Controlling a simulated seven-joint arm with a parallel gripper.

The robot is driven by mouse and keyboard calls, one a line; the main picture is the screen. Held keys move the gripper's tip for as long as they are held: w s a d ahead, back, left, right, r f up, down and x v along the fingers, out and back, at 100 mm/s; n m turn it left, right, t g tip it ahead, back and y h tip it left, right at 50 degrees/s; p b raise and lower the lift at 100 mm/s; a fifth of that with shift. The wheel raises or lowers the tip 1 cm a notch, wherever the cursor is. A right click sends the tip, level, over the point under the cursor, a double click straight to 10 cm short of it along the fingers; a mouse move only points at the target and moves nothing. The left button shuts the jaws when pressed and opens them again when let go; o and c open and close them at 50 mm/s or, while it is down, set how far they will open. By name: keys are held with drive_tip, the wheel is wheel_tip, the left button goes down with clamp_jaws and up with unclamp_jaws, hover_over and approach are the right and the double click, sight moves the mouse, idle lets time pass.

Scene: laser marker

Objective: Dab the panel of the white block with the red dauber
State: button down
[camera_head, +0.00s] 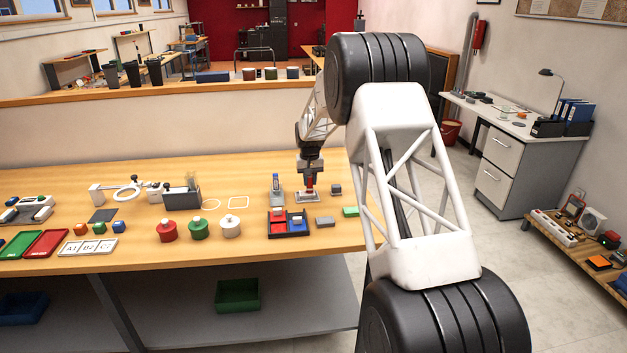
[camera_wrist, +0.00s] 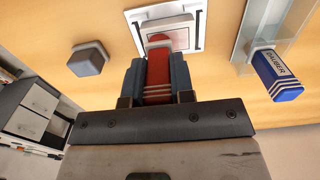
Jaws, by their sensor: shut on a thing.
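My gripper (camera_head: 311,172) is shut on the red dauber (camera_head: 310,183). In the wrist view, the red dauber (camera_wrist: 157,80), with white stripes, sits between the two fingers of my gripper (camera_wrist: 158,68). The white block (camera_head: 302,197) lies on the table under the dauber. In the wrist view the white block (camera_wrist: 190,22) shows a dark-outlined border and a pale panel (camera_wrist: 179,38). The dauber's tip overlaps the panel's near left part; I cannot tell whether it touches. The tip hides part of the panel.
A dark tray (camera_head: 270,235) with red and blue pads is nearer.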

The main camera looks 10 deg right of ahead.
drive_tip(key=shift+a, duration=2.4)
wheel_tip(320, 180, up, 8)
drive_tip(key=shift+d, duration=0.15)
drive_tip(key=shift+a, duration=0.2)
